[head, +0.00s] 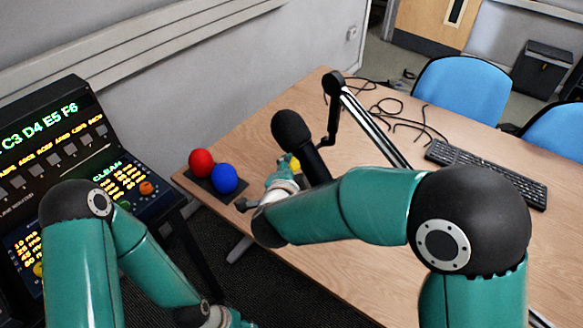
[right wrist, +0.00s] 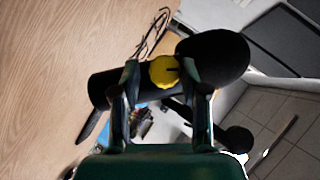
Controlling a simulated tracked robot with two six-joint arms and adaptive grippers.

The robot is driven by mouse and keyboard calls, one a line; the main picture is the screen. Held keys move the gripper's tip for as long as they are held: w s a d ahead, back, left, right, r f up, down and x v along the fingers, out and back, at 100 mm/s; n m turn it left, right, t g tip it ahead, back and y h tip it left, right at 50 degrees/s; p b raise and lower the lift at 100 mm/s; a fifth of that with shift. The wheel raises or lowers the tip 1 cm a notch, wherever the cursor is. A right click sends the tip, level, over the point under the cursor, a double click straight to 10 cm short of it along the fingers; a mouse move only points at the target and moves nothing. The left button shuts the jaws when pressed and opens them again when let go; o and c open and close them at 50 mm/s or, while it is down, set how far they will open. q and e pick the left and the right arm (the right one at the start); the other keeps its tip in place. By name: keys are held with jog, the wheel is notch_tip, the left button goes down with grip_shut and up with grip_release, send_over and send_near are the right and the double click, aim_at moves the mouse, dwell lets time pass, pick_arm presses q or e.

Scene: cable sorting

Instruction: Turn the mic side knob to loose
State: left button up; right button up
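The black microphone (head: 313,163) with its round foam head stands over the table on a boom arm (head: 365,120). Its yellow side knob (head: 295,164) shows partly beside my right gripper (head: 281,174). In the right wrist view the yellow knob (right wrist: 163,72) lies between the two fingers of my right gripper (right wrist: 163,78), with a gap on each side. The fingers are open and overlap the microphone body (right wrist: 105,88) in the picture; I cannot tell whether they touch it. Of my left arm only links and the wrist show at the lower left; its fingers are out of view.
A red ball (head: 201,162) and a blue ball (head: 224,178) sit on a dark base at the table's left corner. A lit console (head: 70,150) stands at the left. A keyboard (head: 485,172) and loose cables (head: 390,108) lie on the wooden table (head: 370,285). Blue chairs (head: 462,90) stand behind.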

jog(key=shift+o, duration=1)
jog(key=shift+r, duration=0.15)
jog(key=v, duration=1.1)
jog(key=shift+s, duration=0.4)
